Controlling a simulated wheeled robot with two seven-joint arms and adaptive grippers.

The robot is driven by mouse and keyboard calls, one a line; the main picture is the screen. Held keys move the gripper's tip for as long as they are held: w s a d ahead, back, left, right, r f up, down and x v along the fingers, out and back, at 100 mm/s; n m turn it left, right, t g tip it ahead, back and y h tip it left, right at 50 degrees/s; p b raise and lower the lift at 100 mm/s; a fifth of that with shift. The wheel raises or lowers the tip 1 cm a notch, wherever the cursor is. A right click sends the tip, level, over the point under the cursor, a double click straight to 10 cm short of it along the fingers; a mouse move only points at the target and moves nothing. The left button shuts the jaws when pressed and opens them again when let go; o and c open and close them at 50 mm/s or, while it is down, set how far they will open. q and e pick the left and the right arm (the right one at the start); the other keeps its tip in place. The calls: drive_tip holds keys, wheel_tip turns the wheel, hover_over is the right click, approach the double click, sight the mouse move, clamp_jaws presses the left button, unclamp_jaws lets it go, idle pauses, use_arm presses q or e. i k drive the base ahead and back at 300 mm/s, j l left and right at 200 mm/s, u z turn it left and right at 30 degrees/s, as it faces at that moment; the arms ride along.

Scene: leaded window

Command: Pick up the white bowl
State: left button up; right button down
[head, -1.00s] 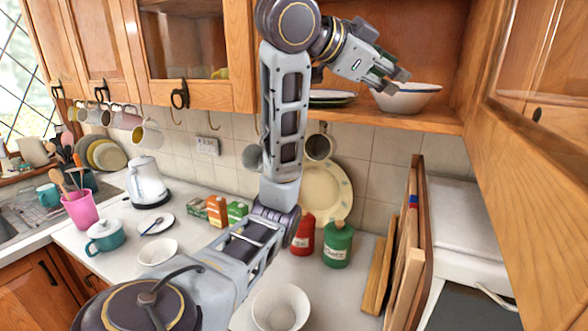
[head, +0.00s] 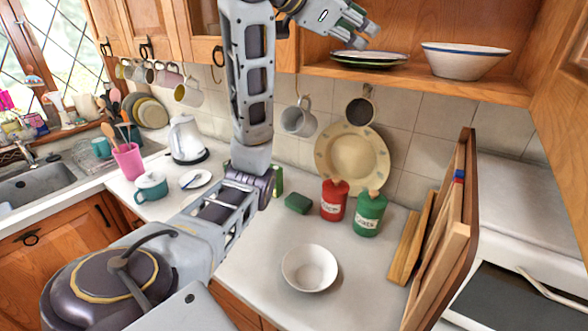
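A white bowl with a blue rim (head: 465,62) stands upright on the open wooden shelf at the upper right. A second, plain white bowl (head: 310,268) stands on the counter at lower centre, below my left arm. My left gripper (head: 366,35) is at the top edge, left of the shelf bowl and apart from it, in front of and above the stacked plates (head: 370,60). Its fingers look spread, with nothing between them. Its top is partly cut off. My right gripper is out of view.
Red (head: 333,200) and green (head: 368,214) canisters stand behind the counter bowl, with a large plate (head: 352,158) leaning on the tiles. Cutting boards (head: 440,245) stand at right. Mugs (head: 298,118) hang under the shelf. The counter around the plain bowl is clear.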

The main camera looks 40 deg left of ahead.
sight(307, 267)
drive_tip(key=u, duration=1.2)
